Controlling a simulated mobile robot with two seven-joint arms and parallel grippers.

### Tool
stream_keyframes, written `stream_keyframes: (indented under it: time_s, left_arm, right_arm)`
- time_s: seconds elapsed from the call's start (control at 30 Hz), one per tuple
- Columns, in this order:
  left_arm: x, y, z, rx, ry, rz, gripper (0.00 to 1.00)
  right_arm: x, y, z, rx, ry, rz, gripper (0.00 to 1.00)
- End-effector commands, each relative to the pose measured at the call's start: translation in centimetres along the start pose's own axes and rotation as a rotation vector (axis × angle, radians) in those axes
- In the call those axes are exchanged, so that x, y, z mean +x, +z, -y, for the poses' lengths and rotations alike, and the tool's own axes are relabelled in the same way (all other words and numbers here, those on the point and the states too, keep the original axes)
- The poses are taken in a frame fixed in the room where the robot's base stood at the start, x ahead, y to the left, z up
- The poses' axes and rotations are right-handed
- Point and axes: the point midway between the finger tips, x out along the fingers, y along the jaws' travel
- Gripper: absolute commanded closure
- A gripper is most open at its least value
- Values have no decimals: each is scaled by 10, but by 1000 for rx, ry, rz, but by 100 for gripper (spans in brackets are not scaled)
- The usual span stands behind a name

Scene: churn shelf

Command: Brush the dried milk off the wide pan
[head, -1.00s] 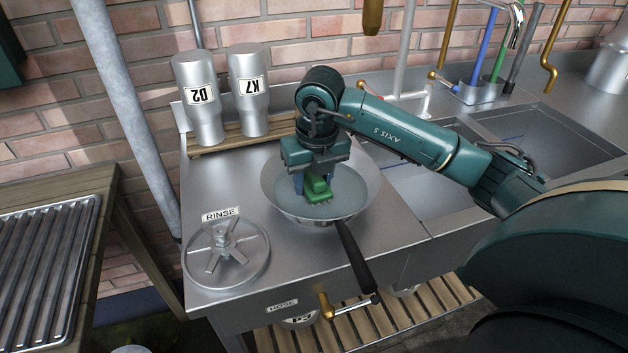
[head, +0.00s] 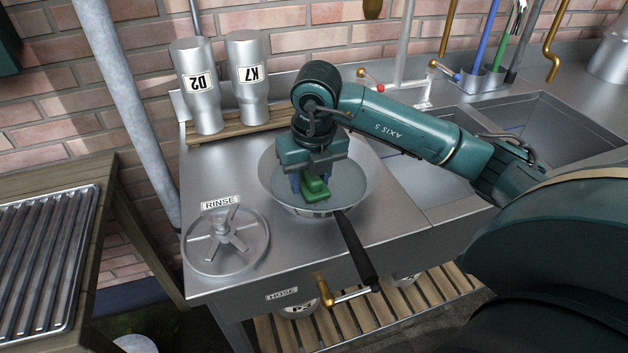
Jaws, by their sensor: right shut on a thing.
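The wide pan (head: 345,198) stands on the steel counter, with its dark handle (head: 356,250) pointing to the front. Its inside looks pale grey; I cannot tell dried milk from clean metal. My right gripper (head: 313,188) is over the pan, pointing down. It is shut on a green brush (head: 314,187), which is low inside the pan near the front rim. The bristles are mostly hidden, so contact with the pan floor is hard to tell. My left gripper is not in view.
The RINSE handwheel (head: 226,243) is at the left. Sinks (head: 540,125) lie to the right, with taps behind. A ribbed draining tray (head: 45,265) is at far left.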

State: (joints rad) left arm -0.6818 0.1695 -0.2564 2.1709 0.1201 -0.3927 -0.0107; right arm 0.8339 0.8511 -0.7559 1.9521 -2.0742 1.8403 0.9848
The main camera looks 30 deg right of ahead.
Motion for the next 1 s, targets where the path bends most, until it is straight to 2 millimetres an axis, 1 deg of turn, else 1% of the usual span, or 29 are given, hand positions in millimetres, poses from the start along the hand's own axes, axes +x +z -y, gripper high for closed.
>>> stream_keyframes:
  time_s: [0.03,0.2,0.43,0.57,0.83,1.0]
  left_arm:
    - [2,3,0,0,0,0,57]
    - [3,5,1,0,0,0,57]
    - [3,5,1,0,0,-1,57]
    - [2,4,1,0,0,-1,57]
    - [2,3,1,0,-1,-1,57]
    - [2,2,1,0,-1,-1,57]
  right_arm:
    - [3,4,1,3,-1,-1,77]
    - [7,17,3,2,-2,-3,77]
    - [5,22,4,0,-4,-4,77]
    - [5,17,3,-1,-4,-5,77]
    - [0,-7,0,-2,-3,-5,77]
    - [-2,-13,-1,-1,-3,-4,77]
